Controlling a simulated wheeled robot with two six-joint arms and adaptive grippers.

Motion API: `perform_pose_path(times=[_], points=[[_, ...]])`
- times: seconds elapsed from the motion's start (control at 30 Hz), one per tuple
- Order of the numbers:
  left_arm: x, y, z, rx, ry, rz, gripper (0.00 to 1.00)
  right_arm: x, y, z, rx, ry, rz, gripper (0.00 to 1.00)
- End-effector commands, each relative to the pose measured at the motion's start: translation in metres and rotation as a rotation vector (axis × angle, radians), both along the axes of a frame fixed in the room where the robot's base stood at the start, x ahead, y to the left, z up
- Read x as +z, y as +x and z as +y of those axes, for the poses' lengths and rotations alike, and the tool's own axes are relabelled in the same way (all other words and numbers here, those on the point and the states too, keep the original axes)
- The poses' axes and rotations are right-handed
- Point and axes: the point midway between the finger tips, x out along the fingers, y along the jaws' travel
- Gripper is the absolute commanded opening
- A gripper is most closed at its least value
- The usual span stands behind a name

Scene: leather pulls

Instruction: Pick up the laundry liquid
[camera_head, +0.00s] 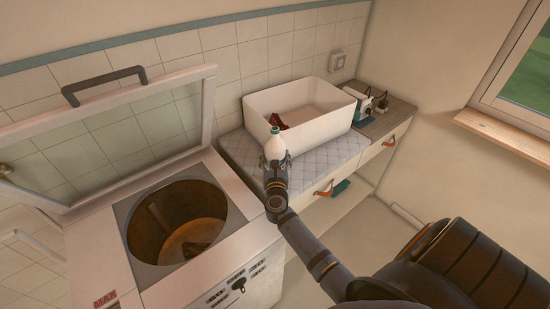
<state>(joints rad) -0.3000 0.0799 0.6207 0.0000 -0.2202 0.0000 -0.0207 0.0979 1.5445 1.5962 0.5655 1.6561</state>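The laundry liquid appears to be the white bottle with a teal cap (274,145), upright at the front edge of the quilted counter top, in front of the white tub. My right gripper (275,163) reaches it from the front, with dark fingers on both sides of its lower part. The gripper hides the bottle's base, so I cannot tell whether the fingers press on it or whether it is lifted. My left gripper is not in view.
The white tub (310,118) behind the bottle holds something reddish-brown. At left, a top-loading washer (232,222) stands open, its glazed lid (120,142) raised. Small items (372,105) stand on the wooden top at right. Drawers with leather pulls (323,190) are below.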

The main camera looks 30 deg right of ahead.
Motion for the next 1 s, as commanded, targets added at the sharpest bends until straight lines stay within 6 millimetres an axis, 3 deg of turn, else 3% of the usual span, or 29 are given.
perform_pose_path(times=[0.03,0.3,0.6,0.8,1.0], points=[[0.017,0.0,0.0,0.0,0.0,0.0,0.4,0.02,0.001,0.0,0.0,-0.002,-0.005,0.07],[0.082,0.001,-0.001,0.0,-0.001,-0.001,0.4,0.084,-0.046,0.02,-0.001,0.002,-0.002,0.07],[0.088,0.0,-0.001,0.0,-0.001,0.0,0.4,0.103,-0.109,0.047,-0.003,0.001,-0.003,0.07],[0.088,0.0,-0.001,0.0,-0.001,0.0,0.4,0.109,-0.126,0.055,-0.001,0.001,-0.003,0.07],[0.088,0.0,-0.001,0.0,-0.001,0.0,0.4,0.112,-0.128,0.056,-0.001,-0.002,-0.005,0.07]])
